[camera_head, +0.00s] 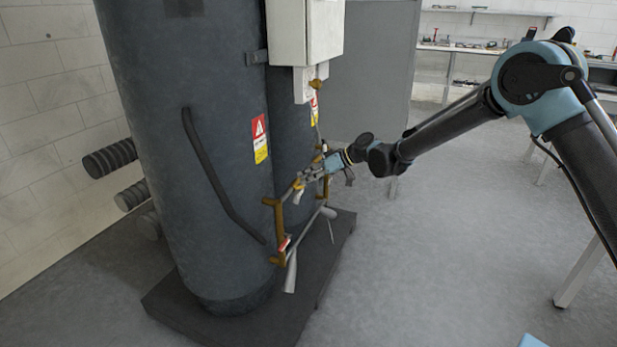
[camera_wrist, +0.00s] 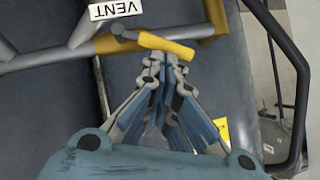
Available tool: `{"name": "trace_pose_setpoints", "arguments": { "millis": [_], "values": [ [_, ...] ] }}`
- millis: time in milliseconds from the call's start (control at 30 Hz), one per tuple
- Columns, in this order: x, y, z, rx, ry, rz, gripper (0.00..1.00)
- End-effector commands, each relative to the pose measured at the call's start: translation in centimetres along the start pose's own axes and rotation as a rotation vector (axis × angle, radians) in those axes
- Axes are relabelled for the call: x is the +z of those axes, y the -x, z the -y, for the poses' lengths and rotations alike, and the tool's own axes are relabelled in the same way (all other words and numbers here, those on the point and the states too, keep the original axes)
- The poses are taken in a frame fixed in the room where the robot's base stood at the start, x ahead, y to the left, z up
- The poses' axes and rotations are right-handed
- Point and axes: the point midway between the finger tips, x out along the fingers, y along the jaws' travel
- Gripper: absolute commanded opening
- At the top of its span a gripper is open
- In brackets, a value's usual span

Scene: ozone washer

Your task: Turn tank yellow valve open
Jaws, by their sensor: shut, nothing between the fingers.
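The yellow valve handle (camera_wrist: 166,45) shows in the wrist view on a grey and brass pipe, beside a white VENT tag (camera_wrist: 117,9). The handle lies slanted across the picture, just ahead of my gripper. My gripper (camera_wrist: 168,58) is shut with its fingertips together and nothing held. The tips are at or very near the handle; I cannot tell whether they touch. In the head view my gripper (camera_head: 304,178) is at the pipework on the front of the dark grey tank (camera_head: 200,140). The valve is small and partly hidden by the gripper there.
A second dark tank (camera_head: 290,130) stands behind, with a white box (camera_head: 305,32) above. Lower brass pipes and a grey lever (camera_head: 291,270) hang below my gripper. A dark base plate (camera_head: 330,250) carries the tanks. The floor at right is mostly clear.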

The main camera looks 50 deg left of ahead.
Motion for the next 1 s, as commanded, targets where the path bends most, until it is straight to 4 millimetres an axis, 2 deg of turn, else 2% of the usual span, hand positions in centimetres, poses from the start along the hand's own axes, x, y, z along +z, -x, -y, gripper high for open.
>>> {"name": "trace_pose_setpoints", "arguments": {
  "millis": [500, 1000],
  "values": [
    [0.41, -0.15, 0.25, 0.092, 0.132, 0.000, 0.00],
    [1.00, 0.12, 0.08, 0.096, 0.125, -0.003, 0.00]
  ]
}}
